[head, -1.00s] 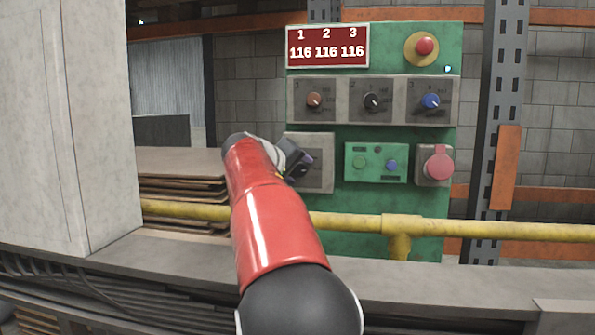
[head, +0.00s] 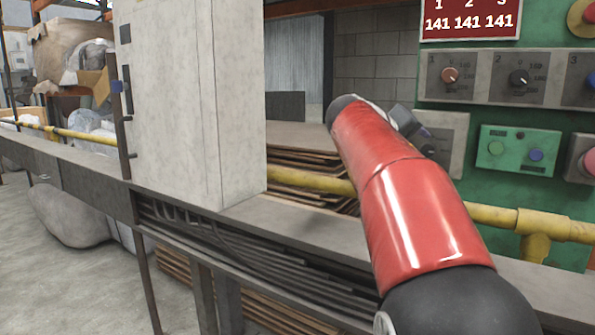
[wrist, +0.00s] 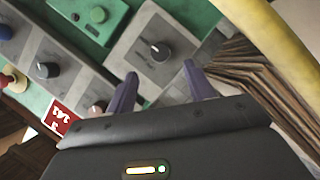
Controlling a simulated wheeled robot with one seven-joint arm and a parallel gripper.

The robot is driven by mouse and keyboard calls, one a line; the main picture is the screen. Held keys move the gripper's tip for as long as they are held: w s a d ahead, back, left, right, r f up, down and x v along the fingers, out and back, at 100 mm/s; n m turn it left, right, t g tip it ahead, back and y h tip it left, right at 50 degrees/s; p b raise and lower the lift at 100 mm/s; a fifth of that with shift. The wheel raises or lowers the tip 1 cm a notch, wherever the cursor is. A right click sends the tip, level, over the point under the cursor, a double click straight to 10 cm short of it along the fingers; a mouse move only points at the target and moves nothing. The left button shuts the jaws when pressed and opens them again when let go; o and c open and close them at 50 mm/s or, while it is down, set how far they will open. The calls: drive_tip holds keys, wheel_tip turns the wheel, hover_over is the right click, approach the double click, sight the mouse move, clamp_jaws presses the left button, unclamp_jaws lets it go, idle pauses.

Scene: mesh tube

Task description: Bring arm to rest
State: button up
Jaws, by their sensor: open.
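My red arm (head: 405,195) reaches forward from the lower right of the head view, toward the green control panel (head: 470,112). My gripper (wrist: 160,90) shows in the wrist view with its two purple fingers spread apart and nothing between them. Past the fingertips is a grey plate with a dark knob (wrist: 160,52); the fingers appear apart from it. In the head view the arm hides most of the gripper and part of that plate.
A red display (head: 471,20) reads 141 three times. A yellow pipe (head: 490,216) runs in front of the panel. A tall grey cabinet (head: 180,100) stands left of my arm on a long ledge (head: 290,225). Brown sheets (head: 300,180) are stacked behind the pipe.

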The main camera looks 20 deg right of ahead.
drive_tip(key=s+a+f+n+y+p, duration=0.1)
drive_tip(key=s+a+f+y+p, duration=0.4)
drive_tip(key=s+a+f, duration=0.6)
drive_tip(key=s+a+f+n+y+p, duration=0.1)
drive_tip(key=s+a+f+y+p, duration=0.3)
drive_tip(key=s+a+f+y, duration=0.4)
drive_tip(key=s+a+f, duration=0.3)
drive_tip(key=s+a, duration=0.3)
drive_tip(key=a, duration=0.2)
drive_tip(key=shift+s+n+p, duration=0.25)
drive_tip(key=shift+n+p, duration=0.1)
drive_tip(key=shift+n, duration=0.05)
